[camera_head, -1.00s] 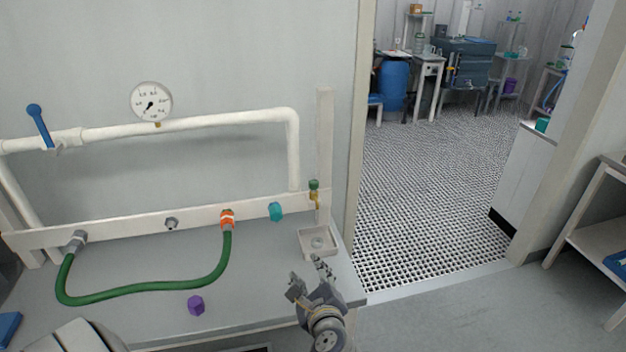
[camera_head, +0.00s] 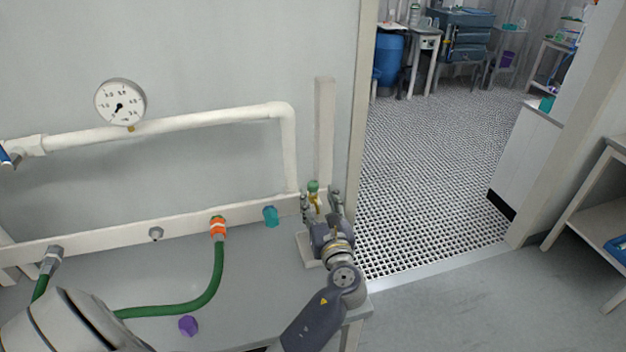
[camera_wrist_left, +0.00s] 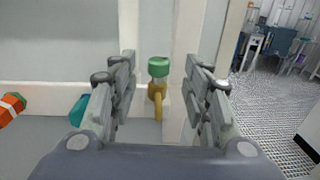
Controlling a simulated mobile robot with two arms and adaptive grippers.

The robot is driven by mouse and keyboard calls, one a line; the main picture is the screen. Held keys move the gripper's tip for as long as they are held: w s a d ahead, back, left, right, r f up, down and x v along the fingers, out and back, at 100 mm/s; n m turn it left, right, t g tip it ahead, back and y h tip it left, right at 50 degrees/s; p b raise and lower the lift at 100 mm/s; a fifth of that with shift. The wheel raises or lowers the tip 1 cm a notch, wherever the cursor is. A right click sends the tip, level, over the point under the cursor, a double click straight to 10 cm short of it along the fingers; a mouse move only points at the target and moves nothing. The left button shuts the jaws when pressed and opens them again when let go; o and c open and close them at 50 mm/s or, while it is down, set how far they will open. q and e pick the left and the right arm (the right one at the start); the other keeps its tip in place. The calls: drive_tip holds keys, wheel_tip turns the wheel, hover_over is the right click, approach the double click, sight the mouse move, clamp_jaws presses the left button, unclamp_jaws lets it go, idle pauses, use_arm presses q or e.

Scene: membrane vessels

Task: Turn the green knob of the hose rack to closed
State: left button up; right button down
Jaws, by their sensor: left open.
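The green knob (camera_head: 313,186) sits on top of a small brass tap at the right end of the white hose rack (camera_head: 110,237). In the left wrist view the green knob (camera_wrist_left: 159,66) shows above its brass body, between the two fingers and beyond them. My left gripper (camera_head: 321,200) is open, with one finger on each side of the tap; it also shows in the left wrist view (camera_wrist_left: 158,88). I cannot tell whether the fingers touch the knob. The small tray under the tap is mostly hidden by the gripper. My right gripper is not in view.
A green hose (camera_head: 205,290) with an orange fitting (camera_head: 218,228) hangs from the rack onto the grey bench. A teal cap (camera_head: 271,216) is left of the tap. A purple cap (camera_head: 188,325) lies on the bench. A pressure gauge (camera_head: 120,102) is on the white pipe.

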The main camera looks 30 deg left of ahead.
sight(314, 188)
use_arm(q)
drive_tip(key=p+x, duration=0.1)
drive_tip(key=x, duration=0.4)
drive_tip(key=shift+a, duration=0.1)
drive_tip(key=shift+w+a+f, duration=0.15)
drive_tip(key=shift+w+a, duration=0.35)
drive_tip(key=shift+c, duration=0.5)
drive_tip(key=c, duration=0.9)
clamp_jaws()
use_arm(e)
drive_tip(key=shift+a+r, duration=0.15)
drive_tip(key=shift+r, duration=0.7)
